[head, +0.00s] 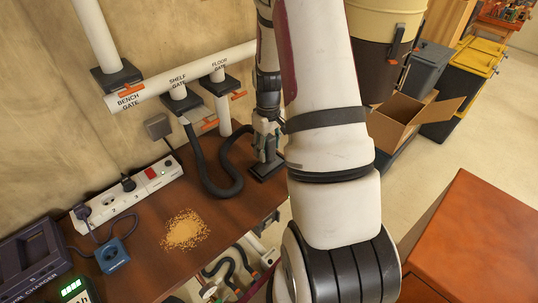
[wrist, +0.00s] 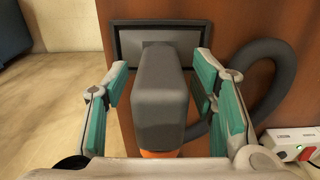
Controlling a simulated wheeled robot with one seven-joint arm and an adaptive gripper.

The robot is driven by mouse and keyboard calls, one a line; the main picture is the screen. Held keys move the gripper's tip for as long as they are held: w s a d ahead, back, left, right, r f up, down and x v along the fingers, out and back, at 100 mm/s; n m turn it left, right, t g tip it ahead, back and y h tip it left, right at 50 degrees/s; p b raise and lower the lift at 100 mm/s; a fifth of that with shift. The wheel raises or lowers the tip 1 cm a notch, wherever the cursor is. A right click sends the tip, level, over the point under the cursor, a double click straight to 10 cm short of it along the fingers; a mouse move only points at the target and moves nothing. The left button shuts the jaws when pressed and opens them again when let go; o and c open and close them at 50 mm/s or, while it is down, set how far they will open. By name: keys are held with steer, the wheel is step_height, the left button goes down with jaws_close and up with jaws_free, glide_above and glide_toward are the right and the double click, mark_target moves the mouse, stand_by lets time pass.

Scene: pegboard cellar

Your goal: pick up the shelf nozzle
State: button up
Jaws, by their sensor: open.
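The shelf nozzle is a dark grey tool with a blocky body and a wide flat foot. In the head view its foot (head: 268,171) rests on the brown bench beside my arm, and a ribbed hose (head: 222,188) loops from the pipe marked shelf gate toward it. My gripper (head: 266,135) is over the nozzle there. In the wrist view the nozzle's body (wrist: 162,98) stands between the teal pads of my open gripper (wrist: 160,92), with gaps at both sides. A bit of orange shows at the body's lower end, partly hidden by my gripper.
The bench (head: 150,248) holds a pile of sawdust (head: 186,230), a power strip (head: 128,193), a blue socket (head: 112,254) and a charger (head: 30,262). White pipes (head: 190,76) with orange gate handles run along the wall. An open cardboard box (head: 402,121) and an orange-brown cabinet (head: 475,240) stand right.

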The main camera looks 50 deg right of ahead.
mark_target(268, 136)
jaws_close()
stand_by(0.4)
steer(key=shift+w+r, duration=0.1)
steer(key=shift+r, duration=0.75)
step_height(268, 136, up, 2)
steer(key=shift+b, duration=0.45)
steer(key=s+a+r, duration=0.1)
steer(key=s+a, duration=0.9)
steer(key=s, duration=0.2)
steer(key=shift+s+r, duration=0.15)
steer(key=shift+s, duration=0.25)
steer(key=shift+d, duration=0.1)
